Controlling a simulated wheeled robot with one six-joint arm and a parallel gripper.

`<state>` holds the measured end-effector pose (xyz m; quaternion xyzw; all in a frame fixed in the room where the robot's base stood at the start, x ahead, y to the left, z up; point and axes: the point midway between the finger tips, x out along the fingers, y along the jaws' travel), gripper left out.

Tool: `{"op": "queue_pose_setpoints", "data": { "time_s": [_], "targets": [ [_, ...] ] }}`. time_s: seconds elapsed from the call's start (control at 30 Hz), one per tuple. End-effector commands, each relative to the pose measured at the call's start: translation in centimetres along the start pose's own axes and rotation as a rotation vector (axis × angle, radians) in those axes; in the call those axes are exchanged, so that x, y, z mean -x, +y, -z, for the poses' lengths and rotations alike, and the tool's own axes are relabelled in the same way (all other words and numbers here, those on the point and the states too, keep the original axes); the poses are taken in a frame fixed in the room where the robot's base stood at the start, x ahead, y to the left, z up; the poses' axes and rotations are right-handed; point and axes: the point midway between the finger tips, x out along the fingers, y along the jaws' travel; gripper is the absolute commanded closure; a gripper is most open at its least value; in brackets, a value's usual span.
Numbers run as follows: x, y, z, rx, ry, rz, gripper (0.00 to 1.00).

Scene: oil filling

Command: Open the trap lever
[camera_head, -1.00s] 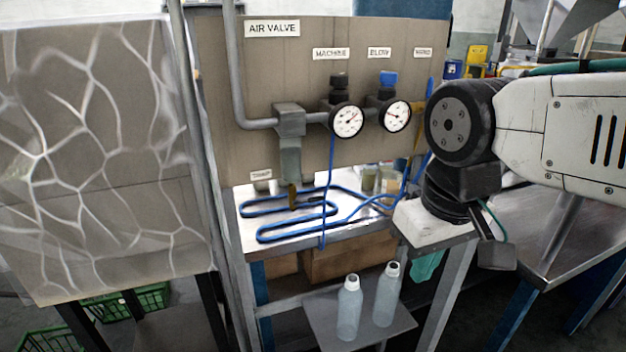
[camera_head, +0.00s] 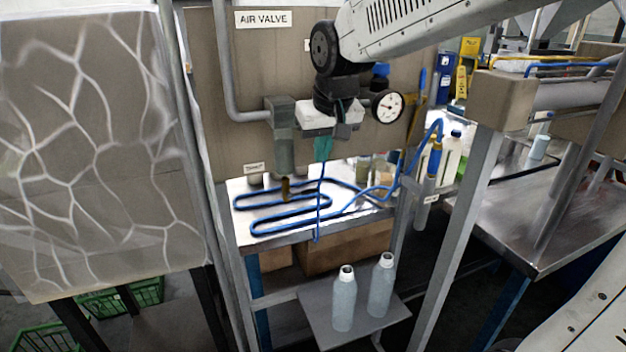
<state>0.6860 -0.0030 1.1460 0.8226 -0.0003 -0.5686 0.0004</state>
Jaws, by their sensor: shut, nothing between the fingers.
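A grey pipe fitting, the trap (camera_head: 284,148), hangs on the air valve panel below the pipe. A brass piece (camera_head: 286,190) shows at its lower end. A separate lever is too small to make out. My gripper (camera_head: 323,152) is just right of the trap in the picture, with teal fingers pointing down. It is shut and empty. I cannot tell whether the gripper is nearer to me than the trap.
Blue hose (camera_head: 290,222) loops over the metal bench below the trap. Two clear bottles (camera_head: 344,300) stand on a low shelf. A grey post (camera_head: 460,215) rises at right, near a metal table (camera_head: 500,215). A patterned panel (camera_head: 100,150) stands at left.

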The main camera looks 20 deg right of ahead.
Motion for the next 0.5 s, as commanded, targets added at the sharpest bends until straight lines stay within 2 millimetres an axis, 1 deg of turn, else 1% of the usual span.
{"op": "queue_pose_setpoints", "data": {
  "time_s": [0.03,0.1,0.37,0.5],
  "targets": [
    [-0.23,-0.12,0.57,0.0,0.006,0.001,1.0],
    [-0.34,-0.18,0.85,0.0,0.009,0.001,1.0],
    [-0.34,-0.16,0.81,0.0,0.009,0.001,1.0],
    [-1.08,-0.15,0.77,0.0,0.006,0.001,1.0]
  ]
}}
